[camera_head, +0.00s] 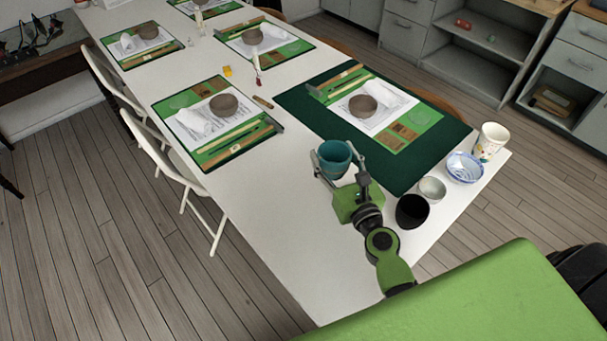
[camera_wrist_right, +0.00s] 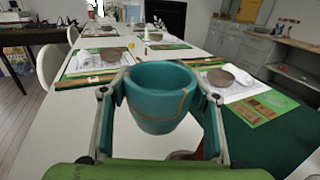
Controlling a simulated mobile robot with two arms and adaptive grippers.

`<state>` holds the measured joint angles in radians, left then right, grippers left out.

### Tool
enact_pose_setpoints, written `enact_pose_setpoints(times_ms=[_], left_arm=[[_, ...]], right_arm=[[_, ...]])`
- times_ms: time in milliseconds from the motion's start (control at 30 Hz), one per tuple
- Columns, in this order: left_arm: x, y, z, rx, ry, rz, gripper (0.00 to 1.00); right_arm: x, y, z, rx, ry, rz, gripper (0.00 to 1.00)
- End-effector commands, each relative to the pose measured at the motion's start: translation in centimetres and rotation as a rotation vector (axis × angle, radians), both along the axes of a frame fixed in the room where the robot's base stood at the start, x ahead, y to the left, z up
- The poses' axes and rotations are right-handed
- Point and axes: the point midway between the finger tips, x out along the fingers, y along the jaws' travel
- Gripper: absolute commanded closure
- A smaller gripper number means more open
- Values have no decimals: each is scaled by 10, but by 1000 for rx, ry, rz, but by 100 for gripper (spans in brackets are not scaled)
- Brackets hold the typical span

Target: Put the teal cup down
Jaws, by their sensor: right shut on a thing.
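The teal cup (camera_head: 334,158) is upright between the fingers of my right gripper (camera_head: 337,166), over the white table near the left edge of the dark green mat. In the right wrist view the teal cup (camera_wrist_right: 160,98) shows a thin gold seam down its side, with a finger of my right gripper (camera_wrist_right: 158,110) on each side of it. White tabletop shows below the cup, and I cannot tell whether its base touches the table. My left gripper is not in view.
The dark green mat (camera_head: 440,160) holds a brown bowl (camera_head: 363,106) and tools. Right of my gripper stand a black cup (camera_head: 412,211), a pale cup (camera_head: 432,189), a blue-white bowl (camera_head: 464,168) and a patterned cup (camera_head: 490,141). Bare white tabletop (camera_head: 260,215) lies to the left.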

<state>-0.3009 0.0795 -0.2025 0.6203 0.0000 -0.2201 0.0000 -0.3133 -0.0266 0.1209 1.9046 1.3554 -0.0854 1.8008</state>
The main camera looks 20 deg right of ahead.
Motion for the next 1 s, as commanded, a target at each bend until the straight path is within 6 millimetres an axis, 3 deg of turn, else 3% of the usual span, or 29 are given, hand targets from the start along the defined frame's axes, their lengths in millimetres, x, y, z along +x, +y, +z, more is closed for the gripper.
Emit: enact_pose_setpoints(times_ms=[100,200,333,533,800,1000], left_arm=[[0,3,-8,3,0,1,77],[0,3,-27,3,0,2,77],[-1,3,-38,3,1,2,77],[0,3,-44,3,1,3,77],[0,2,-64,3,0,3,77],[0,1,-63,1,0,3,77]], right_arm=[[25,20,-14,1,-3,1,63],[37,30,-40,-3,-2,2,63],[49,40,-57,-4,-2,1,63],[58,47,-67,-2,-2,0,63],[62,51,-102,-5,-2,0,63],[62,51,-103,-1,-2,-1,63]])
